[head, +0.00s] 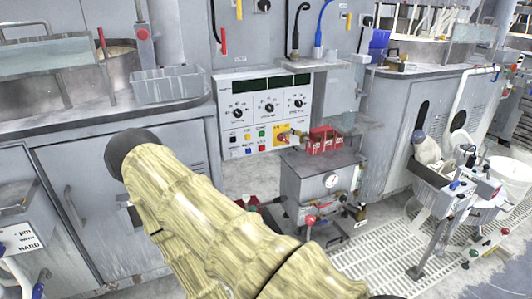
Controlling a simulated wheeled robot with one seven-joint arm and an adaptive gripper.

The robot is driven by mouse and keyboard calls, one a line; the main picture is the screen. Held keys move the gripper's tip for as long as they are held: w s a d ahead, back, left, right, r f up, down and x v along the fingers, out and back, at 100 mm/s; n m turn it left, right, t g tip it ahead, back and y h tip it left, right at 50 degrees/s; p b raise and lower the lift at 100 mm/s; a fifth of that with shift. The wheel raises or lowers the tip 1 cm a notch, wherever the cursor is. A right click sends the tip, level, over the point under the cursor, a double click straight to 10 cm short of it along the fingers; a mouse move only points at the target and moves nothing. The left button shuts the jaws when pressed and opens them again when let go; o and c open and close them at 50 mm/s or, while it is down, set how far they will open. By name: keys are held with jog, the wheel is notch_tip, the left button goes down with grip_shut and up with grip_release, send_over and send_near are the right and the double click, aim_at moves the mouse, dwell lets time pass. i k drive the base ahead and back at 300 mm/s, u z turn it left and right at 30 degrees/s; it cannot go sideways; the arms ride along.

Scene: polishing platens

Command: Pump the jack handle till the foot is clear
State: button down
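A pale yellow, streaked sleeve, which looks like my own arm, crosses the lower middle of the head view and ends in a dark rounded cap. No gripper fingers show. A small red and dark object (250,203) sits low by the floor, just right of the sleeve and left of the grey gauge box; the sleeve hides part of it. It may be part of the jack, but I cannot tell. No jack handle can be made out, and I cannot see which foot is on the floor or whether it is clear.
A grey box with a gauge (331,181) and red-knobbed valves stands at centre. Behind it is a control panel (265,115) with dials. A grey cabinet (95,210) stands left. Floor grating (385,262) lies at lower right, near a stand with hoses and a white bucket (507,182).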

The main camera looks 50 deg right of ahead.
aim_at(280, 200)
jog(key=z, duration=0.35)
jog(key=i, duration=0.65)
jog(key=z, duration=0.85)
jog(key=i, duration=0.3)
jog(key=z, duration=0.35)
